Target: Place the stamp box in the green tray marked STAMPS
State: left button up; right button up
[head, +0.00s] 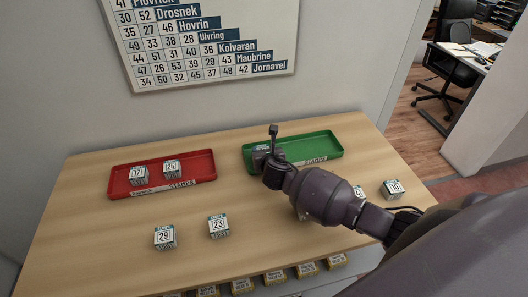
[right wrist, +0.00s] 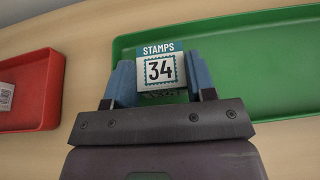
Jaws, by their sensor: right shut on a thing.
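My right gripper (head: 262,154) is shut on a white stamp box with a teal top band, marked 34 (right wrist: 160,70). In the right wrist view the box sits between the two blue fingers (right wrist: 160,82). The green tray (head: 312,144) labelled STAMPS is at the back right of the counter. The gripper and box are at its left end; the tray also shows behind the box in the right wrist view (right wrist: 255,65). I cannot tell whether the box touches the tray. My left gripper is not in view.
A red tray (head: 195,180), also labelled STAMPS, holds boxes 17 (head: 139,175) and 26 (head: 172,169). Boxes 29 (head: 165,237), 23 (head: 218,226) and 10 (head: 392,189) stand on the counter (head: 90,235). Another box is partly behind my right arm.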

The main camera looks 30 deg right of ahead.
jog(key=shift+f, duration=0.1)
jog(key=o, duration=1)
jog(key=shift+s+a+r, duration=0.15)
jog(key=shift+s+r, duration=0.15)
jog(key=shift+s, duration=0.35)
jog(key=v, duration=1)
jog(key=shift+s+a+r, duration=0.1)
jog(key=shift+s, duration=0.25)
